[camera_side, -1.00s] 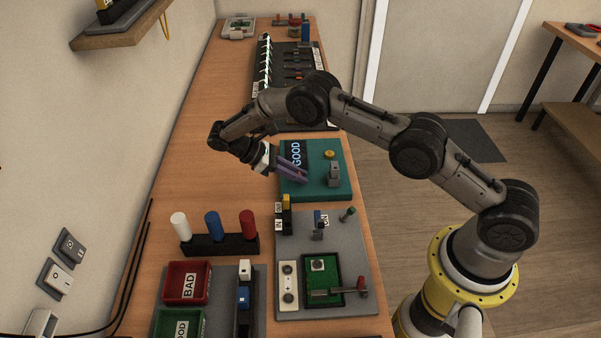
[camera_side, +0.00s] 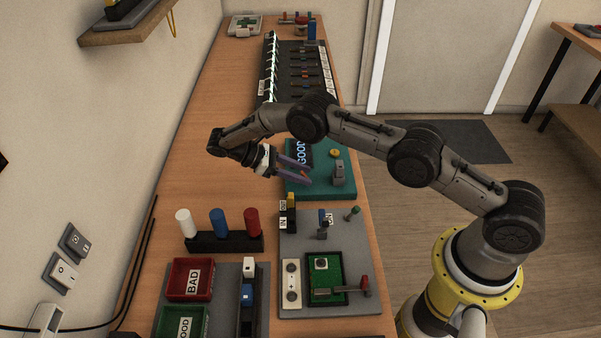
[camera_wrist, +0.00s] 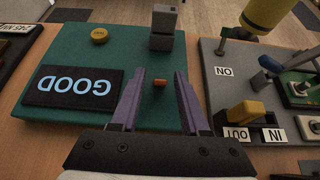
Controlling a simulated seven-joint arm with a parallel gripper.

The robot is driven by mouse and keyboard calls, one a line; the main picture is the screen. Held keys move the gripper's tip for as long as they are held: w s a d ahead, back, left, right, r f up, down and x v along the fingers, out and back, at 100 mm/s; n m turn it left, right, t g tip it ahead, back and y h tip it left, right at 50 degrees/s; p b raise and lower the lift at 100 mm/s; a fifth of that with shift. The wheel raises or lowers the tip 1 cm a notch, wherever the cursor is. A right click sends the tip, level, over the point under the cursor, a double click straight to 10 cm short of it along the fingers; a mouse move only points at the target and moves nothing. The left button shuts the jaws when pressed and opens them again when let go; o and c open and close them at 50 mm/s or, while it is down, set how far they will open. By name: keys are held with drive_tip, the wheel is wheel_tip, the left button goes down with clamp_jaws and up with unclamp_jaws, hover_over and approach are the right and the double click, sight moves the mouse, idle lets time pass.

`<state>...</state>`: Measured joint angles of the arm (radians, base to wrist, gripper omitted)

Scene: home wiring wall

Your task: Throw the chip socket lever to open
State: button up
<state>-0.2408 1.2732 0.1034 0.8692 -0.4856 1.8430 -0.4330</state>
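A teal board (camera_side: 318,194) carries a GOOD display (camera_wrist: 73,87), a yellow button (camera_wrist: 100,36) and a grey block with an upright part (camera_side: 338,172). The block also shows in the wrist view (camera_wrist: 162,42). My gripper (camera_side: 308,168) is over this board, beside the block. In the wrist view its purple fingers (camera_wrist: 160,72) are apart, with a small orange piece (camera_wrist: 159,84) seen between them. Nothing is held. I cannot tell which piece is the chip socket lever.
A grey plate (camera_side: 339,262) holds a yellow IN/OUT switch (camera_wrist: 245,112) and a blue-topped post. Red, blue and white cylinders (camera_side: 218,223) stand at the left. BAD (camera_side: 190,278) and GOOD (camera_side: 181,322) bins are in front. A black rack (camera_side: 295,75) stands behind.

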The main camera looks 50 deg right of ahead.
drive_tip(key=shift+r, duration=0.1)
drive_tip(key=shift+r, duration=0.25)
wheel_tip(320, 180, up, 3)
drive_tip(key=shift+f, duration=0.1)
drive_tip(key=s+r, duration=0.9)
drive_tip(key=s, duration=0.5)
drive_tip(key=shift+r, duration=0.25)
drive_tip(key=shift+d, duration=0.15)
